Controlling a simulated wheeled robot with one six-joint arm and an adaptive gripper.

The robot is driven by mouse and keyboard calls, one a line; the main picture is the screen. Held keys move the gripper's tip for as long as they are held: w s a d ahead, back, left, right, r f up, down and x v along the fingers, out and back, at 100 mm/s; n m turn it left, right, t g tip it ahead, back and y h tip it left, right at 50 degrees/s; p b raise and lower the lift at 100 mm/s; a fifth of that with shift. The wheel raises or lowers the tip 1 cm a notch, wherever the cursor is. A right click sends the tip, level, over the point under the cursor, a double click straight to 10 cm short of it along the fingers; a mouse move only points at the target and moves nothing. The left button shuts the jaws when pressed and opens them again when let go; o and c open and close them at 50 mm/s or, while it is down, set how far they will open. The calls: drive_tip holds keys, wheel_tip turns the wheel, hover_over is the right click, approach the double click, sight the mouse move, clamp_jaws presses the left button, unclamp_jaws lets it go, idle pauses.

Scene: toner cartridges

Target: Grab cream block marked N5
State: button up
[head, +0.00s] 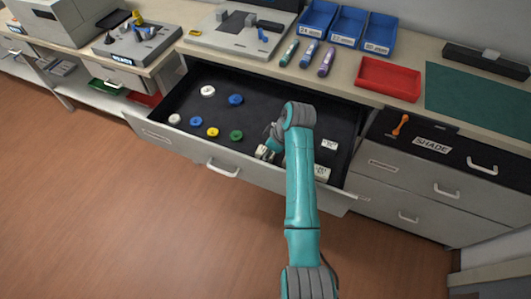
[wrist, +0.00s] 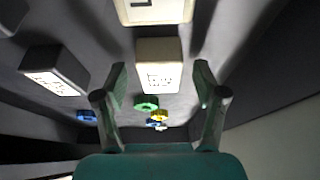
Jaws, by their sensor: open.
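Three cream blocks with printed labels show in the wrist view: one in the middle (wrist: 158,52), one at the left (wrist: 68,62), and one cut off by the top edge (wrist: 155,12). I cannot read N5 on any label. My gripper (wrist: 161,75) is open, and the middle block appears between and beyond its fingertips, with gaps on both sides. In the head view my gripper (head: 268,149) is low inside the open drawer. One cream block (head: 329,145) shows right of my arm there; another (head: 321,173) is near the drawer front, partly hidden by my arm.
The open drawer (head: 260,90) also holds several round coloured pieces, including a green one (head: 236,135) and a blue one (head: 236,99), left of my gripper. The drawer front (head: 225,167) and side walls bound the space. A red tray (head: 388,79) sits on the counter.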

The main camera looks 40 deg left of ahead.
drive_tip(key=c, duration=1.1)
drive_tip(key=shift+c, duration=0.2)
